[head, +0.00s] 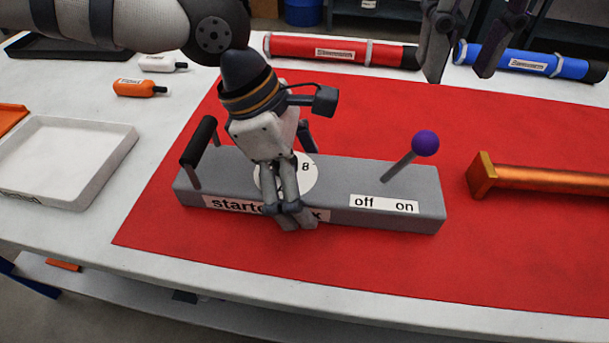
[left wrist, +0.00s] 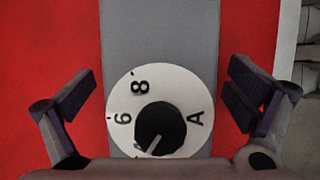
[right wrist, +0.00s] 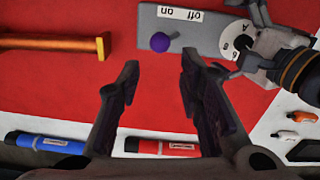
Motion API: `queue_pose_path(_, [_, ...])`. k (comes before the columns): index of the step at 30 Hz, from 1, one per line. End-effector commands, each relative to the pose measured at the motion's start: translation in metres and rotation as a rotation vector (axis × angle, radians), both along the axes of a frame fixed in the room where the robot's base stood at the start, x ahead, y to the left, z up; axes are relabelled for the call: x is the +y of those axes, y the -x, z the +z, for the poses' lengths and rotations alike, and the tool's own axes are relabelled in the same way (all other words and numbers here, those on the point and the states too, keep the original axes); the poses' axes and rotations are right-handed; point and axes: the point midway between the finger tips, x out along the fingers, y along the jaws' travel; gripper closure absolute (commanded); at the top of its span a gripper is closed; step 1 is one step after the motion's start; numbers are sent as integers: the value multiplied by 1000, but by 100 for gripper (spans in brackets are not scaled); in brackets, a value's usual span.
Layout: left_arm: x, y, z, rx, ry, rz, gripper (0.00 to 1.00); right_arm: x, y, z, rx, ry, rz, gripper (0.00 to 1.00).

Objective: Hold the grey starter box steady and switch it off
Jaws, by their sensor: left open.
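The grey starter box (head: 345,177) lies on the red mat, with a black handle (head: 199,141) at its left end. Its lever with a purple knob (head: 425,143) leans right, toward the "on" side of the off/on label (head: 384,204). My left gripper (head: 294,190) is open over the middle of the box, at the white dial (left wrist: 160,111). Its fingers stand at the two long sides of the box, with gaps in the left wrist view. My right gripper (head: 460,72) is open and empty, high beyond the mat's back edge. The purple knob (right wrist: 160,42) shows beyond its fingertips.
An orange bar (head: 545,182) lies right of the box. A red tube (head: 342,51) and a blue tube (head: 527,61) lie at the back. A white tray (head: 62,160) and small bottles (head: 140,88) are at left. The mat between lever and bar is clear.

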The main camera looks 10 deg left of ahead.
Motion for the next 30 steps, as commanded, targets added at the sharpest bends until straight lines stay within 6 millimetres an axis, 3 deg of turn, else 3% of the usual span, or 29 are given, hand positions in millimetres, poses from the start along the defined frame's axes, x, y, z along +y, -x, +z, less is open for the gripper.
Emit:
queue_pose_path(1, [0, 0, 0, 0, 0, 0, 4, 0, 0, 0, 0, 0, 0, 67])
queue_pose_path(9, [0, 0, 0, 0, 0, 0, 65, 0, 0, 0, 0, 0, 0, 67])
queue_pose_path(11, [0, 0, 0, 0, 0, 0, 76, 0, 0, 0, 0, 0, 0, 69])
queue_pose_path(15, [0, 0, 0, 0, 0, 0, 76, 0, 0, 0, 0, 0, 0, 100])
queue_pose_path(19, [0, 0, 0, 0, 0, 0, 76, -3, 1, -1, 9, -6, -68, 100])
queue_pose_path(23, [0, 0, 0, 1, 0, 0, 76, -17, 4, -4, 57, -33, -418, 100])
queue_pose_path(30, [0, 0, 0, 1, 0, 0, 76, -51, 19, -14, 246, -27, -1398, 100])
